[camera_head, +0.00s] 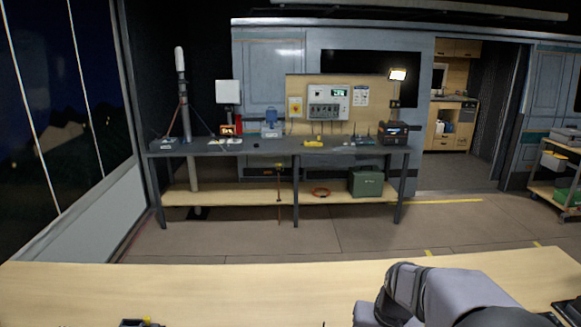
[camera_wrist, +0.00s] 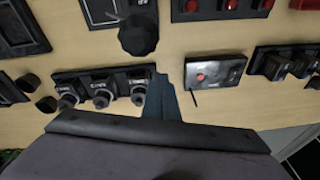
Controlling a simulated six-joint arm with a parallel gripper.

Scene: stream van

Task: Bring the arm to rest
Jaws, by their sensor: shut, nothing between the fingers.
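My gripper (camera_wrist: 170,97) shows in the wrist view as dark blue-grey fingers, shut and empty. The fingers lie over a wooden panel, between a black block with several knobs (camera_wrist: 102,91) on the left and a grey box with a red button (camera_wrist: 216,74) on the right. I cannot tell how far the fingertips are from the panel. In the head view a grey link of my arm is bent low at the lower right, over the wooden tabletop (camera_head: 240,285). The gripper itself is not visible there.
More control blocks sit along the panel, including a black round knob (camera_wrist: 138,36) and a switch block (camera_wrist: 285,64) at the right. Across the floor stands a dark workbench (camera_head: 222,149) with devices on it. A cart (camera_head: 552,190) stands at far right. The tabletop's left-centre looks mostly clear.

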